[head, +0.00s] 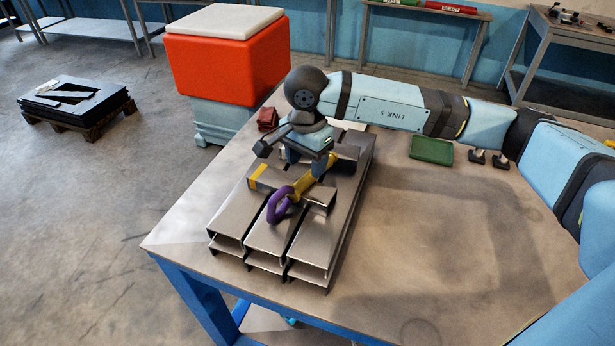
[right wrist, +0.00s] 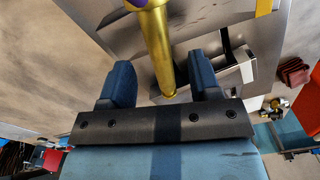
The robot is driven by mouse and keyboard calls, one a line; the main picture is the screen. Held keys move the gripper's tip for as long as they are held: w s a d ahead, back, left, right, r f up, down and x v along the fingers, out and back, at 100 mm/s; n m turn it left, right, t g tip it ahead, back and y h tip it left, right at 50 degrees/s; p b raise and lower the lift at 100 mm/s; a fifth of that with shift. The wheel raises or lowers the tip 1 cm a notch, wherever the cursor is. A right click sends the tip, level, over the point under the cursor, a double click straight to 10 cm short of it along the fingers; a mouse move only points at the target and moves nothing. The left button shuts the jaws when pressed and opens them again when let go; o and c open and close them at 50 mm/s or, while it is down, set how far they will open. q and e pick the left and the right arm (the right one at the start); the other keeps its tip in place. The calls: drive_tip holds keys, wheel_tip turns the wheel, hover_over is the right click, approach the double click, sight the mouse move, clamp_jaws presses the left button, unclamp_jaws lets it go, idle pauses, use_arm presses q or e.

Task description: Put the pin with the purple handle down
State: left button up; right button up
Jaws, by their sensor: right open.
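The pin has a purple loop handle (head: 281,205) and a yellow shaft (head: 312,183). It appears to lie across the stacked grey metal channels (head: 240,213) on the table, handle toward the near side. My right gripper (head: 308,162) is over the shaft's far end. In the right wrist view its two blue fingers (right wrist: 160,72) stand apart, with the gold shaft (right wrist: 158,45) between them and gaps on both sides. The purple handle (right wrist: 136,3) just shows at that view's top edge. The gripper hides part of the shaft's far end in the head view. My left gripper is out of view.
A green tray (head: 431,150) lies on the table right of the stack. Small dark red pieces (head: 268,119) lie behind it. A large orange box with a white lid (head: 226,55) stands beyond the table. The table's right front (head: 430,250) is clear.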

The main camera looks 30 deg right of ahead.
sight(307, 175)
wheel_tip(307, 175, down, 4)
drive_tip(key=shift+s+d+f+p, duration=0.1)
drive_tip(key=shift+p, duration=0.35)
clamp_jaws()
drive_tip(key=shift+r, duration=0.2)
drive_tip(key=shift+r, duration=0.55)
wheel_tip(307, 175, up, 19)
drive_tip(key=b, duration=0.2)
drive_tip(key=shift+f, duration=0.15)
